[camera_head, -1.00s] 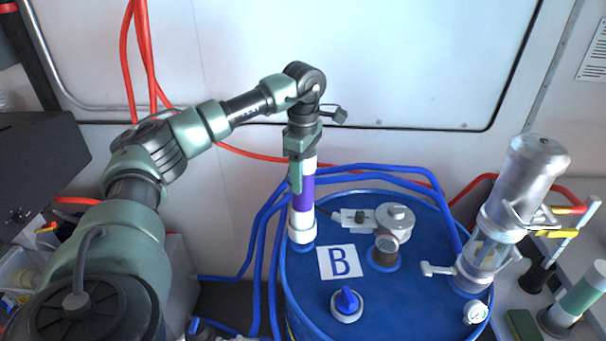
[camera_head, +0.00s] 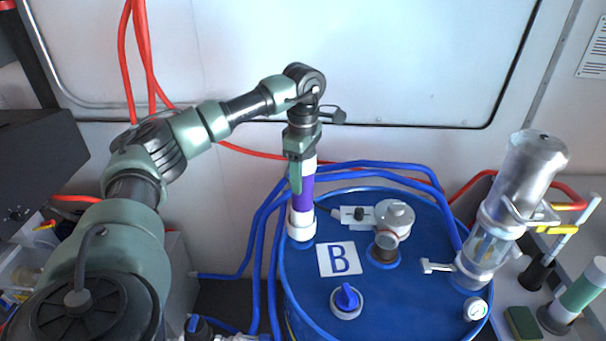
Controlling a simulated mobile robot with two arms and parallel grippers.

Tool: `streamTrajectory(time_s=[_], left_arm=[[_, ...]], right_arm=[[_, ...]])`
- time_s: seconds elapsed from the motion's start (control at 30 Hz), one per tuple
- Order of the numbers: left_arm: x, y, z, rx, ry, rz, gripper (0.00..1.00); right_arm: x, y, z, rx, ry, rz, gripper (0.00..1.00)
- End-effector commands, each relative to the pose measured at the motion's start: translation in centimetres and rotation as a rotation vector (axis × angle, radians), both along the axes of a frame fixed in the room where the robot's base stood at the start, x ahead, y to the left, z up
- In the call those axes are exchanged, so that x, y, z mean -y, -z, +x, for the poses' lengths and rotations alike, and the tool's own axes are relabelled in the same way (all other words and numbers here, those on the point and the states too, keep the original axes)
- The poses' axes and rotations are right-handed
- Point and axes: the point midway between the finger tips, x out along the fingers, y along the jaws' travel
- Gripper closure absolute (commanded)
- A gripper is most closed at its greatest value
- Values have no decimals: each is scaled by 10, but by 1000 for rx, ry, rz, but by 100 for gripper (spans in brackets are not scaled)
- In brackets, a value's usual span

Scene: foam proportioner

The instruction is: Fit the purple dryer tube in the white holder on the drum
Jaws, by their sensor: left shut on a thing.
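The purple dryer tube (camera_head: 303,193) stands upright at the back left of the blue drum (camera_head: 336,287), with a white band above and below its purple part. Its lower end meets the white holder (camera_head: 300,232) on the drum; I cannot tell how deep it sits. My left gripper (camera_head: 297,176) comes down from above and is shut on the upper part of the tube, with a green finger along its near side. My right gripper does not show.
Blue hoses (camera_head: 375,167) run close behind and left of the tube. A tall metal and glass cylinder (camera_head: 508,205) stands at the right.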

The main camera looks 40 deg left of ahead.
Motion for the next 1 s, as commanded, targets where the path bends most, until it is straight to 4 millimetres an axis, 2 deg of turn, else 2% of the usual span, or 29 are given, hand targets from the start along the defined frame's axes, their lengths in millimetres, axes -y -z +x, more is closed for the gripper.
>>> streamTrajectory(time_s=[0.23, 0.27, 0.3, 0.63, 1.0], left_arm=[[0, 5, 0, 2, 0, 0, 100], [0, 5, 0, 2, 0, 0, 42], [0, 4, 0, 2, 0, 0, 36], [0, 3, 0, -1, 0, 0, 36], [0, -27, 0, 1, 0, -1, 36]], right_arm=[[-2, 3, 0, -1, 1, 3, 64], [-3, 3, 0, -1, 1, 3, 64], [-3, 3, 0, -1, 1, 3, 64], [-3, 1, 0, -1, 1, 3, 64], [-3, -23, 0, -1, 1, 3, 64]])
